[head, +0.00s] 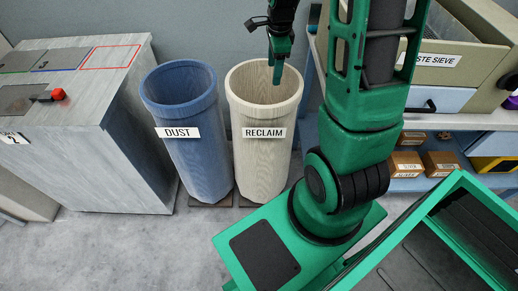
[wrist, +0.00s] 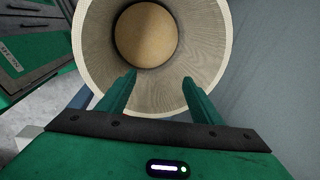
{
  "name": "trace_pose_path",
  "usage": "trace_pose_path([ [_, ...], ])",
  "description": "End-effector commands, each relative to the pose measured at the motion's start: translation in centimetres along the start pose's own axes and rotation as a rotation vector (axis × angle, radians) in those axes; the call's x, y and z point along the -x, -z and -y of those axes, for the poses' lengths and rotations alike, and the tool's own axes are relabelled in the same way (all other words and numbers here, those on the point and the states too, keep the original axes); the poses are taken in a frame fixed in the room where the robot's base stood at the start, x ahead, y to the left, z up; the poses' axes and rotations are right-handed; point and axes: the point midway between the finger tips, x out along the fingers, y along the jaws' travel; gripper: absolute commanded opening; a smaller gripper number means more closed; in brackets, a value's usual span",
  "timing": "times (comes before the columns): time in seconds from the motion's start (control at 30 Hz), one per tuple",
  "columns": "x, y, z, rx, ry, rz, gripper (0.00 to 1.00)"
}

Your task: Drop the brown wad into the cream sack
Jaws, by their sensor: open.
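The cream sack (head: 264,155), a tall open cylinder labelled RECLAIM, stands upright in the middle of the head view. My gripper (head: 277,68) is over its mouth, pointing down. In the wrist view the sack's pale rim (wrist: 88,62) surrounds the fingertips. My gripper (wrist: 160,77) is open there, with nothing between its two green fingers. A round tan-brown surface (wrist: 147,35) shows deep inside the sack; I cannot tell whether it is the sack's floor or the wad. No separate brown wad shows in either view.
A blue sack (head: 186,140) labelled DUST stands close on the left. Left of it is a grey cabinet (head: 125,150) with a red knob (head: 58,94). On the right, a shelf (head: 398,184) holds small boxes (head: 441,163) below a sieve unit (head: 470,62). Grey floor is clear in front.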

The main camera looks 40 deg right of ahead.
Motion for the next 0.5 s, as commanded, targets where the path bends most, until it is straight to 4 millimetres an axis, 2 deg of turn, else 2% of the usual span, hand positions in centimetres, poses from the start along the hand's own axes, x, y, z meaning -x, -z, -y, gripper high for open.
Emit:
trace_pose_path([
  [0.1,2.4,-0.1,0.2,0.0,0.005,0.001,0.6],
  [0.3,6.0,-0.1,0.2,0.001,0.004,0.001,0.6],
  [0.5,8.2,-0.1,0.2,0.001,0.001,0.0,0.6],
])
